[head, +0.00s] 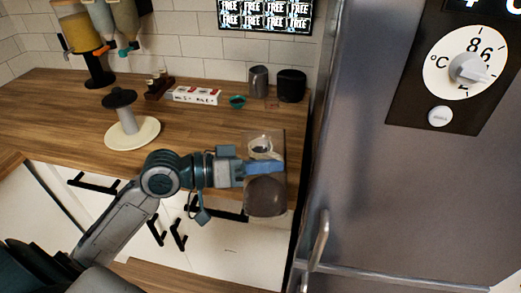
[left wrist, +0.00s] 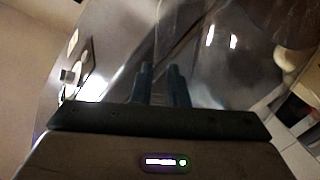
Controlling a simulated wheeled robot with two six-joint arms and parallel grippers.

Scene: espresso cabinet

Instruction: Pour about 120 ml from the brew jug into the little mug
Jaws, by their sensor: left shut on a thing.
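My left gripper (head: 264,167) reaches in from the left, and its blue fingers are shut on the brew jug (head: 266,199). The jug shows as a rounded, brownish vessel just below the fingers, over the front edge of the counter. In the left wrist view, the fingers (left wrist: 160,85) are close together against a large clear, shiny surface that looks like the jug's glass. A small pale item with a dark inside (head: 262,144) shows just beyond the fingers; I cannot tell whether it is the little mug. The jug's tilt and contents are unclear. My right gripper is out of view.
A steel fridge (head: 400,180) with a handle stands close on the right. On the wooden counter (head: 195,125) are a pale round plate with a dark-topped stand (head: 128,125), a white box (head: 194,95), a green cup (head: 237,101), a grey canister (head: 259,81) and a black canister (head: 291,85).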

